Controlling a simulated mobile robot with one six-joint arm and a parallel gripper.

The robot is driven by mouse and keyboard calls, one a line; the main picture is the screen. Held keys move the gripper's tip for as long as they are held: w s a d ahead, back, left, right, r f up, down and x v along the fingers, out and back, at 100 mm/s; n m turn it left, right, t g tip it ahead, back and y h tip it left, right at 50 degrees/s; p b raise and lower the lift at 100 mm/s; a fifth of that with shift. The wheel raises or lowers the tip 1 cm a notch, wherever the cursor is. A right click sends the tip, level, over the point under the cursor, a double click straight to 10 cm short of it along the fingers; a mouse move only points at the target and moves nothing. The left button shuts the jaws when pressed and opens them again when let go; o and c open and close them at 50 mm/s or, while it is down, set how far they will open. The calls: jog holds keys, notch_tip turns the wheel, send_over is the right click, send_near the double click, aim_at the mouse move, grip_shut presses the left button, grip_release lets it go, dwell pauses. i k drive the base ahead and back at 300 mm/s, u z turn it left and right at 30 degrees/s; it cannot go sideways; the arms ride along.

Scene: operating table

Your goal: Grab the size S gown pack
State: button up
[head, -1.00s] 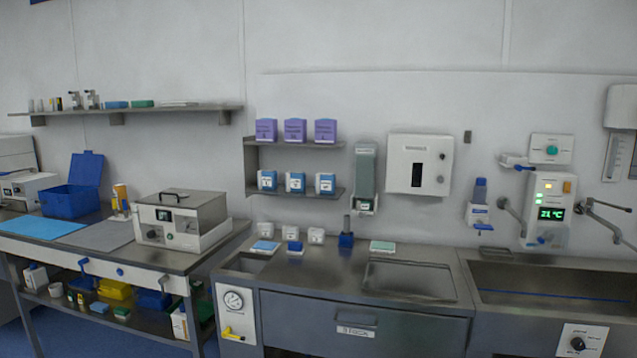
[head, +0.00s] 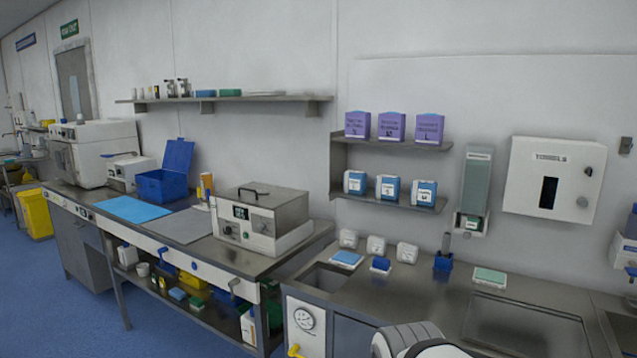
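Three purple packs stand in a row on the upper wall shelf: a left one (head: 357,125), a middle one (head: 391,127) and a right one (head: 429,129). The right one's label seems to end in an L and the left one's may end in an S, but the print is too small to be sure. Three blue-and-white boxes stand on the shelf below: left (head: 355,183), middle (head: 388,188) and right (head: 424,193). A white rounded part of my arm shows at the bottom edge. My gripper is not in view.
Under the wall shelf (head: 390,203), the counter holds small white boxes (head: 376,246), a blue holder (head: 443,262) and a green-topped pack (head: 490,277). A dispenser (head: 475,190) hangs right of the shelves. A metal device (head: 262,220) stands on the left bench.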

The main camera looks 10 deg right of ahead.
aim_at(388, 187)
jog(key=i, duration=1.5)
jog(key=z, duration=0.7)
jog(key=k, duration=0.65)
jog(key=z, duration=0.2)
jog(key=i, duration=0.7)
jog(key=u, duration=0.15)
